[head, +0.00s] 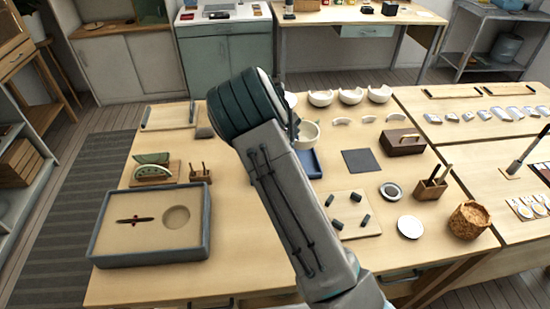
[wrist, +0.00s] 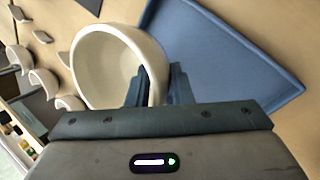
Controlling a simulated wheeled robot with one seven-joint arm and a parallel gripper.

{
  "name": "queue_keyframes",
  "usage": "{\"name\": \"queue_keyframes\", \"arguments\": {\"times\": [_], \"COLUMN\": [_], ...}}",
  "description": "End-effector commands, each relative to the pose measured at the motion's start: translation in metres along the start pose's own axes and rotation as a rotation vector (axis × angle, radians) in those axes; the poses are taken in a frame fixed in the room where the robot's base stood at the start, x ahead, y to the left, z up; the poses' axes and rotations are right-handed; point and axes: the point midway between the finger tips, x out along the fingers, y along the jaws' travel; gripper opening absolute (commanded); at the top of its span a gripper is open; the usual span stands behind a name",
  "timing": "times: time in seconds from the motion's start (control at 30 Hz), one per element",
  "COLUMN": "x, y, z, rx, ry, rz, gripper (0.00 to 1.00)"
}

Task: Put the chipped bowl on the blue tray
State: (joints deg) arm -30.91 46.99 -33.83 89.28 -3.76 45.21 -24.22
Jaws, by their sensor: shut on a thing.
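A cream-white bowl (head: 308,134) is in my gripper, at the far end of the blue tray in the head view. In the wrist view the bowl (wrist: 88,62) is large, and my gripper's two dark fingers (wrist: 158,85) are shut on its near-right wall. No chip shows clearly on the visible rim. The blue tray (head: 316,165) lies on the table, partly hidden by my arm. The tray (wrist: 220,55) fills the right of the wrist view and looks empty there. The bowl is beside the tray's edge in that view; its height is unclear. My arm hides most of the gripper in the head view.
Several white bowls with notched rims (head: 350,96) stand in a row at the back, with curved shards (head: 342,121) before them. A dark mat (head: 361,161), a brown box (head: 404,142) and a board with small dark blocks (head: 345,212) are right of the tray.

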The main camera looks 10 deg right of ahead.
Motion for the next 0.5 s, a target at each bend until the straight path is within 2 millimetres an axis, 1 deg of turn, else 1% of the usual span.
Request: {"name": "queue_keyframes", "arguments": {"times": [0.03,0.1,0.2,0.3,0.43,0.5], "x": [-0.002,0.000,0.002,0.004,0.007,0.012], "y": [-0.012,-0.028,-0.046,-0.059,-0.066,-0.069], "z": [-0.007,-0.014,-0.024,-0.030,-0.034,-0.035], "rx": [-0.006,-0.005,-0.001,0.000,0.003,0.003], "ry": [-0.001,-0.001,-0.001,0.000,-0.001,-0.002], "rz": [0.002,0.002,0.001,0.002,0.001,0.001], "gripper": [0.00,0.00,0.00,0.00,0.00,0.00]}}
